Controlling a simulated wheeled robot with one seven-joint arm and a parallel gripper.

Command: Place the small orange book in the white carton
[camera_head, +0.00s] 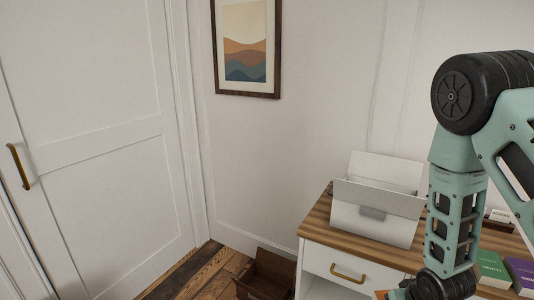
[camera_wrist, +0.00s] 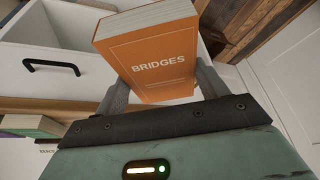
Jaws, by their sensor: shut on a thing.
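The small orange book (camera_wrist: 152,62), titled "BRIDGES", is held between the two fingers of my gripper (camera_wrist: 162,88) in the wrist view. Its cover faces the camera and its page edges show at the top. In the head view only an orange corner (camera_head: 381,294) shows at the bottom edge, beside my wrist; the fingers are out of frame there. The white carton (camera_head: 375,215) stands open on the left part of the wooden cabinet top, with its flaps raised. My gripper is in front of and below the carton in the picture. The carton's inside is mostly hidden.
A green book (camera_head: 492,268) and a purple book (camera_head: 521,272) lie on the cabinet top at the right. The white cabinet has a drawer with a brass handle (camera_head: 349,274). An open brown box (camera_head: 264,277) stands on the floor. A closed door is at the left.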

